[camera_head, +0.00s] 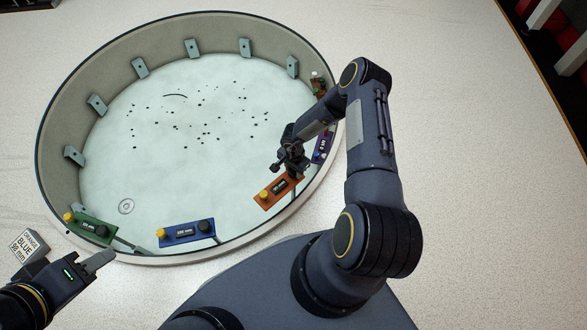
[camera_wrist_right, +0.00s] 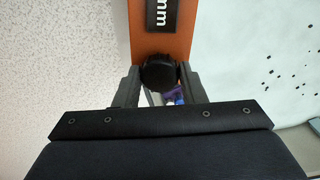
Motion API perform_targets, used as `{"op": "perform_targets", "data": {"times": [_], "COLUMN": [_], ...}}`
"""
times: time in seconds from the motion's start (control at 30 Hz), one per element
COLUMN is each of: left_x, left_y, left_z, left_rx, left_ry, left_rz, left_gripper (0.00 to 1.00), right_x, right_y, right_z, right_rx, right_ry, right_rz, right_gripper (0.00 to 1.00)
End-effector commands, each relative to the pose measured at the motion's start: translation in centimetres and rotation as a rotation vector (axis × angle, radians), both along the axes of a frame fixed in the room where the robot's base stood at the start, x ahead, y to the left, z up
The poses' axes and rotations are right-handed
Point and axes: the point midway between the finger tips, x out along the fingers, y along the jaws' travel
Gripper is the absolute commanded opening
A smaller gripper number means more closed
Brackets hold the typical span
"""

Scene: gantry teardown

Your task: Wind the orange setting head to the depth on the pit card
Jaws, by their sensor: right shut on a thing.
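The orange setting head (camera_head: 268,196) sits at the pit's near right rim, with a yellow button and a dark display whose figure I cannot read surely. In the right wrist view the orange head (camera_wrist_right: 176,46) shows only "mm" of its display. My right gripper (camera_head: 291,168) is shut on its black knob (camera_wrist_right: 159,70), one finger on each side. The pit card (camera_head: 27,246) stands at the left outside the pit; it bears "BLUE" and a mm figure, too small to read surely. My left gripper (camera_head: 98,264) is near the card, apart from the heads; its opening is unclear.
Green (camera_head: 92,229), blue (camera_head: 187,234) and purple (camera_head: 322,146) heads sit along the round pit's rim (camera_head: 150,259). Another orange-brown one (camera_head: 318,83) is at the far right. Several grey brackets line the far wall.

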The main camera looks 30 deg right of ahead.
Motion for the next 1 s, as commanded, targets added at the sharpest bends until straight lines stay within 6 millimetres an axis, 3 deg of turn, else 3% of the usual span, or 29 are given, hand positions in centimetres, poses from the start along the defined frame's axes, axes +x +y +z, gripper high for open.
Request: {"op": "perform_targets", "data": {"times": [0.5, 1.0], "left_x": [0.0, 0.0], "left_y": [0.0, 0.0], "left_z": [0.5, 0.62], "left_rx": [0.0, 0.0], "left_ry": [0.0, 0.0], "left_rz": [0.0, 0.0], "left_gripper": [0.36, 0.36], "right_x": [-0.01, 0.0], "right_y": [0.0, -0.01], "right_z": [0.06, 0.04], "right_rx": [0.0, -0.001], "right_ry": [0.001, 0.0], "right_rz": [-0.429, -0.586], "right_gripper": [0.14, 0.14]}}
